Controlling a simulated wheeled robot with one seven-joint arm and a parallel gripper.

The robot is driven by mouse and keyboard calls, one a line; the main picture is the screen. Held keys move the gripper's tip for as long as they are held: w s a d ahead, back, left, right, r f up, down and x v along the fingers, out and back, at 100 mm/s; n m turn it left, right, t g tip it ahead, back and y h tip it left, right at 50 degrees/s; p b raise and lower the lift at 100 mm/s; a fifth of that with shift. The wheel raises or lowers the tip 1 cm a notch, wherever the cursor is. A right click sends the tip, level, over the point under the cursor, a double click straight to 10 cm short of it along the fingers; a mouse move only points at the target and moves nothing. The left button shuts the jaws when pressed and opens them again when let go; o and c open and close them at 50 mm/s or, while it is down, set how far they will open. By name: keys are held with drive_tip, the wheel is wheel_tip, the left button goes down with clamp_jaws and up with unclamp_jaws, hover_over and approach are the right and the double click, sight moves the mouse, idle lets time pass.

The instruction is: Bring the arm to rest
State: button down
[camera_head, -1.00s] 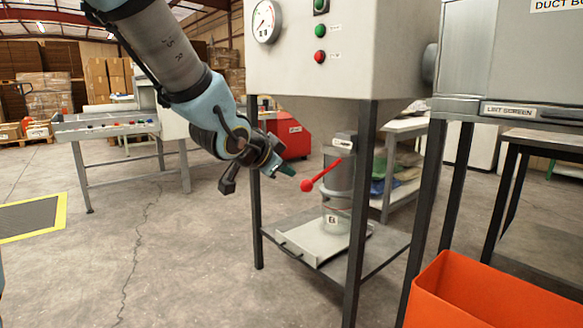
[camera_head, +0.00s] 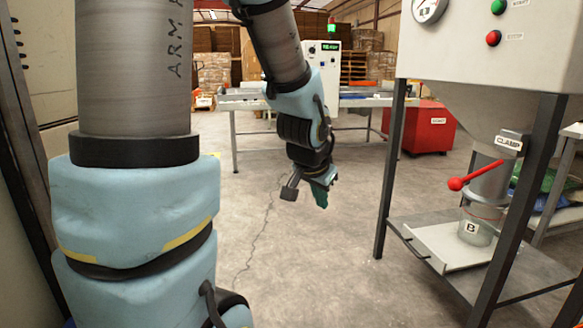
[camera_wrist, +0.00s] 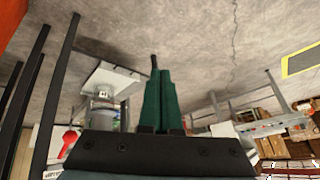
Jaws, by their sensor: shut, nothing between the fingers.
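My arm (camera_head: 283,50) reaches out over the open floor in the head view, with its wrist bent downward. My gripper (camera_head: 321,198) points down, left of the filling machine's stand and clear of it. In the wrist view my gripper (camera_wrist: 160,78) shows its green fingers side by side, shut with nothing between them.
The filling machine (camera_head: 470,60) stands at the right, with its red clamp lever (camera_head: 476,175) and a white tray (camera_head: 455,245) below. A conveyor table (camera_head: 240,104) and a red box (camera_head: 427,127) stand behind. The floor (camera_head: 310,265) around my gripper is clear.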

drive_tip(key=s+a+f+n+g+y, duration=0.1)
drive_tip(key=s+a+f+n+g, duration=0.2)
drive_tip(key=a, duration=0.4)
drive_tip(key=s+a+f+n+g+y, duration=0.1)
drive_tip(key=s+a+f+n, duration=0.1)
drive_tip(key=s+a+n, duration=0.3)
wheel_tip(320, 180, up, 27)
drive_tip(key=a+p, duration=0.1)
drive_tip(key=p, duration=2.5)
drive_tip(key=shift+a+f+m+p, duration=0.2)
drive_tip(key=shift+a+m+p, duration=0.2)
